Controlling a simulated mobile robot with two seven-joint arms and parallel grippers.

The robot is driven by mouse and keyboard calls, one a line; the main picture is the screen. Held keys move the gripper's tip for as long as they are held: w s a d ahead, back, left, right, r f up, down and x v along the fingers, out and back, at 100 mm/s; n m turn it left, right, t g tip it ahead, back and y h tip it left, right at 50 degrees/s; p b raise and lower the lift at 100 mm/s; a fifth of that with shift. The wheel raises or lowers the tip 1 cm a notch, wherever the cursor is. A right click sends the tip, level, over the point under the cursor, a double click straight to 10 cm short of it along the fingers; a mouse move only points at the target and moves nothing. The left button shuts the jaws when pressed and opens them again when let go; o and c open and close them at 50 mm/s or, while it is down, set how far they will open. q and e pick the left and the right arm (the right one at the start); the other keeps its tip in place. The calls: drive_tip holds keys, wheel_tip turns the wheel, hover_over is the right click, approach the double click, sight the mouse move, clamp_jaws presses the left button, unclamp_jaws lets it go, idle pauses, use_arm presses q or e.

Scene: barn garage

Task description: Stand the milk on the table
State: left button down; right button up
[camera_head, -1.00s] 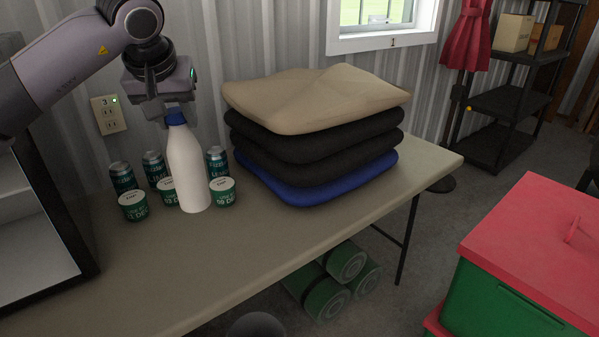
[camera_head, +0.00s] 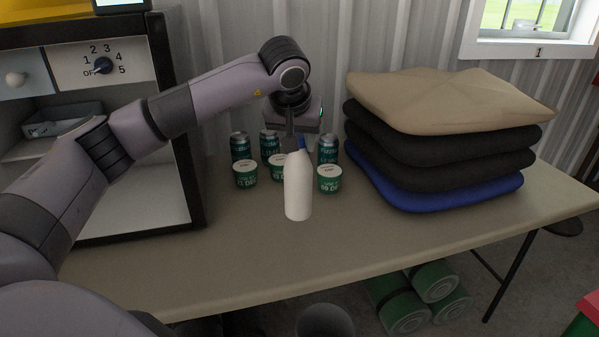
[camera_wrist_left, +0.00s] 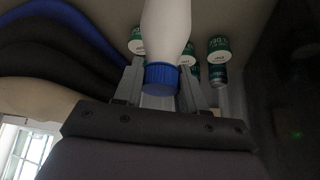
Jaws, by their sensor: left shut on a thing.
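The milk is a white bottle (camera_head: 298,190) with a blue cap. It is close to upright over the table (camera_head: 400,235), in front of a group of cans. Whether its base touches the tabletop is hard to tell. My left gripper (camera_head: 297,145) is above it and shut on its top end. In the left wrist view the blue cap (camera_wrist_left: 162,77) sits between the two fingers (camera_wrist_left: 160,85), and the white body (camera_wrist_left: 166,30) extends away from the gripper. My right gripper is not in view.
Several green-and-white cans (camera_head: 329,178) stand just behind the bottle. Stacked cushions (camera_head: 440,145) are to the right, and a black-framed cabinet (camera_head: 190,160) is to the left. The tabletop in front of the bottle is clear to the front edge.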

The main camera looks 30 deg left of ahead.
sight(298, 169)
use_arm(q)
drive_tip(key=shift+f, duration=3.55)
drive_tip(key=c, duration=0.6)
unclamp_jaws()
drive_tip(key=shift+f, duration=0.15)
drive_tip(key=shift+c, duration=0.2)
